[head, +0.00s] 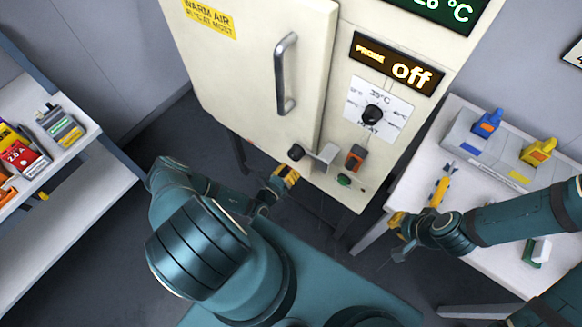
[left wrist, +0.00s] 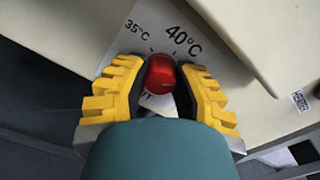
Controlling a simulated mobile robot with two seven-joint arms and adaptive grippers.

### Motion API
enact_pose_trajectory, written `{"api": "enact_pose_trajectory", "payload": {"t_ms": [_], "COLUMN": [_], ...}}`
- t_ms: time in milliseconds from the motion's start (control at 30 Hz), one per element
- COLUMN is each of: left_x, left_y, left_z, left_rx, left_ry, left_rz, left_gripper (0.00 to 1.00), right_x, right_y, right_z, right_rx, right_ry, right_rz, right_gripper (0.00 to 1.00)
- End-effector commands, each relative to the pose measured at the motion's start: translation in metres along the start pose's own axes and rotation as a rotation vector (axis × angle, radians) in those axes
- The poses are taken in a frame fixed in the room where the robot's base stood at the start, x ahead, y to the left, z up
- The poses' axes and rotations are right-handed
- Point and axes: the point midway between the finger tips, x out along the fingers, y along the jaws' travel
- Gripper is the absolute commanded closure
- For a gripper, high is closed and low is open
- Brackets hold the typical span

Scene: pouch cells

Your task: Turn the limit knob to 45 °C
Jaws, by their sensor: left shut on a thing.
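The red limit knob (left wrist: 161,74) sits on a pale dial plate (left wrist: 131,45) in the left wrist view. The 35 °C and 40 °C marks show above it; no 45 °C mark is visible, and I cannot read the knob's pointer. My left gripper (left wrist: 158,88) is shut on the knob, one yellow finger on each side. In the head view my left gripper (head: 287,175) is at the cabinet's lower front, and the red knob cannot be made out there. My right gripper (head: 397,222) is beside the right bench; its finger gap is unclear.
The cream cabinet (head: 240,75) has a door handle (head: 286,75), a black knob (head: 372,113) on a white dial and a probe display (head: 397,65) reading "off". A grey bracket (head: 325,155) juts near my left gripper. The right bench (head: 470,215) holds coloured tools; a shelf (head: 75,190) stands left.

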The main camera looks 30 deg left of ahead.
Motion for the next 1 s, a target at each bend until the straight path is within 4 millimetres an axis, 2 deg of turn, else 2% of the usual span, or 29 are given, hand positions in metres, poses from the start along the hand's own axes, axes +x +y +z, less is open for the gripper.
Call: {"api": "enact_pose_trajectory", "payload": {"t_ms": [300, 867, 900, 1000], "left_x": [0.0015, 0.0018, 0.0018, 0.0016], "left_y": [0.0004, 0.0004, 0.0004, 0.0003], "left_z": [0.0028, 0.0029, 0.0029, 0.0025], "left_rx": [0.135, 0.167, 0.167, 0.166], "left_ry": [-0.007, -0.008, -0.008, -0.007], "left_rz": [0.001, 0.0, 0.0, 0.0], "left_gripper": [1.0, 1.0, 0.67, 0.39], "right_x": [-0.0071, -0.008, -0.008, -0.0079], "right_y": [-0.0023, -0.0024, -0.0024, -0.0024], "right_z": [-0.0007, -0.0008, -0.0008, -0.0008], "right_rx": [0.0, 0.0, 0.0, 0.0], "right_ry": [0.0, 0.0, 0.0, 0.0], "right_rz": [-0.001, -0.001, -0.001, -0.001], "right_gripper": [1.0, 1.0, 1.0, 1.0]}}
